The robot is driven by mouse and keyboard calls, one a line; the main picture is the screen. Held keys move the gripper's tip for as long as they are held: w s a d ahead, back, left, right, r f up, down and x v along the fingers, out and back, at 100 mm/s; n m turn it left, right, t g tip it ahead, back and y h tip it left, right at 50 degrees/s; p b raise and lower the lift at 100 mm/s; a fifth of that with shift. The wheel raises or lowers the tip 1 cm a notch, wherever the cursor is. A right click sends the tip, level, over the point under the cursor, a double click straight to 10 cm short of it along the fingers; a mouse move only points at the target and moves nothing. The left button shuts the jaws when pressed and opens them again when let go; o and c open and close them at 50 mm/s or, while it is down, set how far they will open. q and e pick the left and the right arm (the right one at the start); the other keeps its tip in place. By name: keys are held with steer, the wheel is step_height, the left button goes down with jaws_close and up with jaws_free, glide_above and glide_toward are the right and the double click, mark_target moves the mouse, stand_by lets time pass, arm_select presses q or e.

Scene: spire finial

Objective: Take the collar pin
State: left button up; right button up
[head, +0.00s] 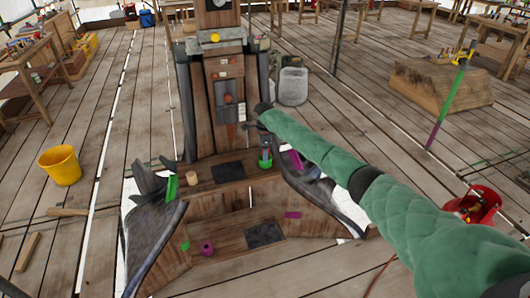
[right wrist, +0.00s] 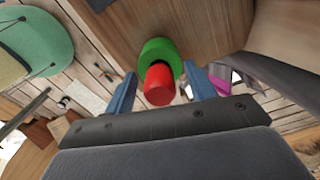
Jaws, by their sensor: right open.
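A red pin (right wrist: 159,84) with a round green collar (right wrist: 158,52) shows in the right wrist view, which I take to be the collar pin. It stands against a wooden part of the spire. My right gripper (right wrist: 160,90) is open, with one blue finger on each side of the red end. I see no finger clearly touching it. In the head view my right gripper (head: 265,147) is at the right side of the wooden spire, just above the green collar (head: 265,163). The red end is mostly hidden there. My left gripper is not in view.
On the wooden base (head: 223,231) are a tan cylinder (head: 191,178), a purple ring-like piece (head: 207,248) and dark square pads (head: 264,235). Grey jagged pieces flank the base. A yellow bucket (head: 60,166) stands left. A white jerrycan (head: 293,86) stands behind.

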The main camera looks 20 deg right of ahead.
steer(key=shift+f, duration=0.1)
steer(key=c, duration=1)
steer(key=shift+c, duration=0.2)
